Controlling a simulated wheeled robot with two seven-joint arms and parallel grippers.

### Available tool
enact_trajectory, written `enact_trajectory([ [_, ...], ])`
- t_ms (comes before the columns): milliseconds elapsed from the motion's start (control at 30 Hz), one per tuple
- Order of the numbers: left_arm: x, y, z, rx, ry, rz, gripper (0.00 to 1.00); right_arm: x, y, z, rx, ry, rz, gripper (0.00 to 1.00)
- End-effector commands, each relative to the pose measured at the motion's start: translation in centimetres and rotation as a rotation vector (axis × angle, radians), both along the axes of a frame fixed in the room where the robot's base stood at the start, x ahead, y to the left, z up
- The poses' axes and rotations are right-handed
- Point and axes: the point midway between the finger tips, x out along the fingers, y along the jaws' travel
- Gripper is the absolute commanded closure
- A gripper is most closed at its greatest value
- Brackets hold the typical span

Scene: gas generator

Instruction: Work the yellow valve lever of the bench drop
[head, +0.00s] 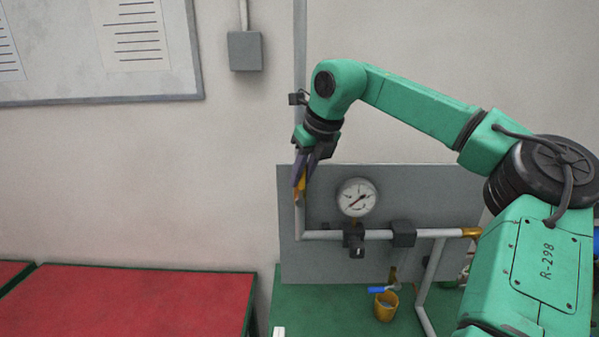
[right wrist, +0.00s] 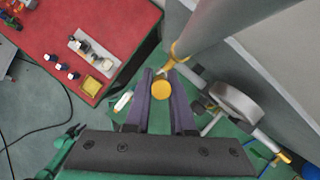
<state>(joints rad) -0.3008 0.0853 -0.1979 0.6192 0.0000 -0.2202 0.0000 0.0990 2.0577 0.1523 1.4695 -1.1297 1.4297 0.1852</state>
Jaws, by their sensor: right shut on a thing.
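The yellow valve lever (head: 301,187) is on the vertical grey pipe at the left edge of the grey panel. My right gripper (head: 301,177) reaches it from above, with its purple fingers shut on the lever. In the right wrist view the rounded yellow end of the lever (right wrist: 161,89) sits between the two fingers (right wrist: 161,98). The fingers hide part of the lever in the head view. My left gripper is not in the head view. A small green and dark part at the lower left of the right wrist view looks like my left gripper (right wrist: 74,131); its jaws are too small to read.
A pressure gauge (head: 357,197) and a horizontal pipe (head: 325,235) are on the panel (head: 430,190), right of the lever. A red table (head: 150,300) is at left.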

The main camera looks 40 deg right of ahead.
Motion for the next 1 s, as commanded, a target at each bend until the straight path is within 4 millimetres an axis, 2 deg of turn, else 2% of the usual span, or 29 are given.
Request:
enact_trajectory([
  [200, 0.04, -0.81, 0.16, -0.012, -0.001, 0.001, 0.49, 0.15, 0.14, -0.02, -0.039, 0.04, 0.001, 1.0],
  [667, 0.11, -0.65, 0.2, -0.009, -0.002, -0.001, 0.49, 0.15, 0.13, -0.04, -0.049, 0.049, 0.0, 1.0],
  [700, 0.11, -0.62, 0.21, -0.009, -0.002, -0.001, 0.49, 0.15, 0.13, -0.04, -0.049, 0.049, 0.0, 0.63],
  [733, 0.12, -0.6, 0.21, -0.009, -0.002, -0.002, 0.49, 0.16, 0.12, -0.03, -0.048, 0.049, -0.001, 0.51],
  [767, 0.11, -0.58, 0.21, -0.008, -0.002, -0.002, 0.49, 0.16, 0.12, -0.03, -0.047, 0.048, 0.0, 0.48],
  [1000, 0.13, -0.45, 0.22, -0.007, -0.003, -0.002, 0.49, 0.16, 0.11, -0.02, -0.047, 0.047, -0.001, 0.48],
])
